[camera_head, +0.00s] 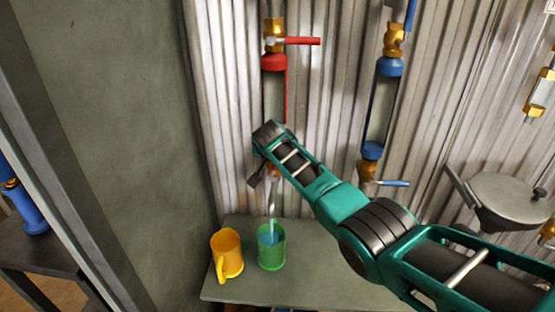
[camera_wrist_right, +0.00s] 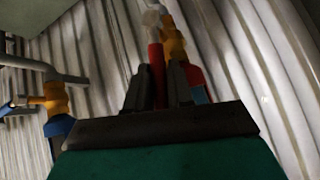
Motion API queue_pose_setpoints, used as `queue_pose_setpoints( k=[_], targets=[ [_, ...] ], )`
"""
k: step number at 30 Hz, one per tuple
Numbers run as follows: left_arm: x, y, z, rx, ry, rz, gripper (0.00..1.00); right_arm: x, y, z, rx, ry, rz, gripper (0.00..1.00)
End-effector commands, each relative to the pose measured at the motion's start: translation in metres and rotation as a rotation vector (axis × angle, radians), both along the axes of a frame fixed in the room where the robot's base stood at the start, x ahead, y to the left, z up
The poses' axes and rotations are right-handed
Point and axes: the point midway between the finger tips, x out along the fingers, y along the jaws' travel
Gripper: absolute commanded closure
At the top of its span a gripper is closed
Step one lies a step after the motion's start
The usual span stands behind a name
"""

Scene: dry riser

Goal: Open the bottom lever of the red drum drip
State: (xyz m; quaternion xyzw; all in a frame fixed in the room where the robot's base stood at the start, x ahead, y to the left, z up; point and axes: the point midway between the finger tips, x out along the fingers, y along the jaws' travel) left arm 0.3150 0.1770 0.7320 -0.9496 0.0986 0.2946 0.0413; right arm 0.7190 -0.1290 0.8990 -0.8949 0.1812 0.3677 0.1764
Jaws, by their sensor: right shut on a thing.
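The red drum drip (camera_head: 274,63) hangs on the corrugated wall, with its red top lever (camera_head: 302,41) pointing right. My right arm hides its lower part in the head view. My right gripper (camera_head: 258,172) is at the drip's bottom valve. In the right wrist view, the gripper (camera_wrist_right: 156,90) is shut on the red bottom lever (camera_wrist_right: 156,72), which lies between the fingers beside the brass valve (camera_wrist_right: 174,42). A stream of water (camera_head: 271,205) runs down from below the drip into the green mug (camera_head: 271,255). My left gripper is out of view.
A yellow mug (camera_head: 228,255) stands left of the green mug on the grey table (camera_head: 310,275). A blue drum drip (camera_head: 373,150) with a blue lower lever (camera_head: 394,183) is to the right. A grey round pan-like object (camera_head: 508,193) is at far right.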

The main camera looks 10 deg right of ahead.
Motion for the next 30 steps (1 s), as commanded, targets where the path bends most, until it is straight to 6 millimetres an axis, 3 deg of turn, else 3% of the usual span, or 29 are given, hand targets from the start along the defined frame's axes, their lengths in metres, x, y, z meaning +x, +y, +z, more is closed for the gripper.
queue_pose_setpoints(
  k=[12,13,18,30],
  targets=[
    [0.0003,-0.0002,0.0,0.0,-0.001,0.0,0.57,0.0011,0.0003,0.0021,-0.005,-0.004,0.002,1.0],
    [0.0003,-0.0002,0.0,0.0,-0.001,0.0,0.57,0.0011,0.0003,0.002,-0.005,-0.004,0.002,0.76],
    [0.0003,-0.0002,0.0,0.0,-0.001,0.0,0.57,0.0008,0.0001,0.0014,-0.005,-0.002,0.001,0.59],
    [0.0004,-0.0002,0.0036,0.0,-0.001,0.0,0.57,-0.0026,0.001,0.0043,-0.005,0.0,0.001,0.58]
  ],
)
